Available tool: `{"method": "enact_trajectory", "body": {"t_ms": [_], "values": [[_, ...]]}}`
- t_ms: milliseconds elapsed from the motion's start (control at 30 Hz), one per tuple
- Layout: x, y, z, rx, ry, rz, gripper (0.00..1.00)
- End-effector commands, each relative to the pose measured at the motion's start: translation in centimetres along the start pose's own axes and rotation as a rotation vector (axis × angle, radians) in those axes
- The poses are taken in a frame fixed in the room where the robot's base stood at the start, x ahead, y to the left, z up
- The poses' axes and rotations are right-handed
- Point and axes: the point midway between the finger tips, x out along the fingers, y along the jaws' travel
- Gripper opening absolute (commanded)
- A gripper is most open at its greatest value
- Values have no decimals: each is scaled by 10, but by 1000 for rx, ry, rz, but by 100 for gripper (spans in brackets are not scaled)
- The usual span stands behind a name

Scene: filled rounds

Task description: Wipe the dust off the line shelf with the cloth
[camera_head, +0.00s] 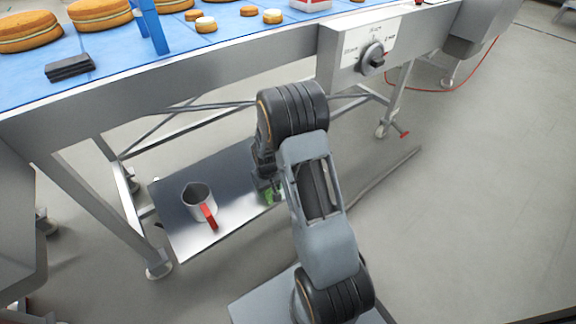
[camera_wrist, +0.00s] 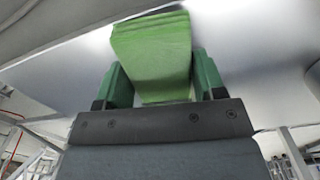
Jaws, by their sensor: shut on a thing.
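The line shelf (camera_head: 240,185) is a low, smooth metal shelf beneath the conveyor, and it also shows in the wrist view (camera_wrist: 255,60). My gripper (camera_wrist: 155,78) is shut on the green cloth (camera_wrist: 150,45), a folded pad between its two green fingers. In the head view the arm reaches down over the shelf. A small bit of green shows there beside my wrist, and my arm hides most of the gripper and the shelf's right part. The cloth is at the shelf's surface; I cannot tell whether it touches. I cannot make out any dust.
A metal jug (camera_head: 196,203) with a red handle stands on the shelf's left part. The conveyor (camera_head: 190,48) with cakes runs above, its frame and control panel (camera_head: 366,48) close over my arm. Table legs stand at the shelf's sides.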

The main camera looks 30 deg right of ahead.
Motion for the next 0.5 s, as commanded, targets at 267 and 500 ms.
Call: {"method": "enact_trajectory", "body": {"t_ms": [267,500], "values": [[-38,1,-1,1,6,1,37],[-59,-1,-2,-2,7,1,37]]}}
